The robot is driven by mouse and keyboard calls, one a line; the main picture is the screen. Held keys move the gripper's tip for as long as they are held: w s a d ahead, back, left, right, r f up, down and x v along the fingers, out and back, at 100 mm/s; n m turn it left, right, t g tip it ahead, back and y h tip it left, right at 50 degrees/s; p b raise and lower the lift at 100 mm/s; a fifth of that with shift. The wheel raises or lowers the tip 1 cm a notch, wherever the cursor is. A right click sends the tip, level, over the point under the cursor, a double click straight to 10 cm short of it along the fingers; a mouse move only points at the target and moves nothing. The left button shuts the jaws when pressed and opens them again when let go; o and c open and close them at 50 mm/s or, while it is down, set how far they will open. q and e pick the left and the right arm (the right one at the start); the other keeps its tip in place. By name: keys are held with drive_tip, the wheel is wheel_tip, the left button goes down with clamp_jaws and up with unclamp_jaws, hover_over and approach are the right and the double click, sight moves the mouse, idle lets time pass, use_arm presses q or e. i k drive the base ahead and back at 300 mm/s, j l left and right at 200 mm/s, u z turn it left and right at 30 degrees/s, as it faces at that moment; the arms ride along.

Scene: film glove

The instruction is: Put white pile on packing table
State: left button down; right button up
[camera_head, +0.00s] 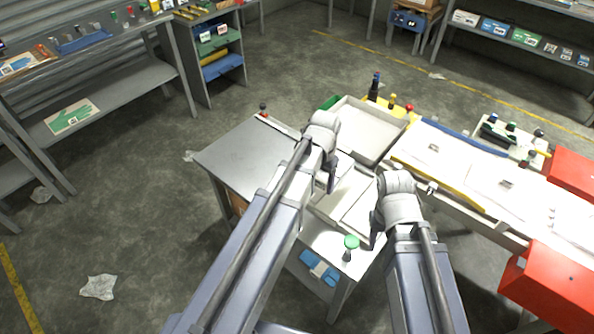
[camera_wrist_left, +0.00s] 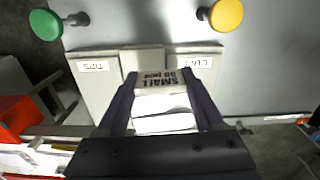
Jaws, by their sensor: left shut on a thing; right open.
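My left gripper (camera_head: 332,180) is over the grey table, above the pale trays. In the left wrist view, its fingers (camera_wrist_left: 163,92) are shut on a white pile (camera_wrist_left: 165,112) of flat layers. A pale piece printed "SMALL" and "50 pcs" (camera_wrist_left: 165,79) lies at the fingertips; I cannot tell whether it is part of the pile. The head view does not show the pile clearly behind my arm. My right gripper (camera_head: 376,228) is open over the front right of the same table. A grey table (camera_head: 235,158) has a bare left part; I cannot tell whether it is the packing table.
A pale tray with labelled compartments (camera_wrist_left: 97,85) lies under the left gripper. A green-topped knob (camera_head: 351,243) stands at the table's front; a yellow knob (camera_wrist_left: 226,15) shows in the wrist view. A larger pale tray (camera_head: 365,130) is behind. Red bins (camera_head: 550,285) stand right.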

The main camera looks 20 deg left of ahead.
sight(255, 157)
drive_tip(key=j+z, duration=0.25)
drive_tip(key=j, duration=0.5)
drive_tip(key=k+j+z, duration=0.1)
drive_tip(key=j+z, duration=0.15)
drive_tip(key=j, duration=0.5)
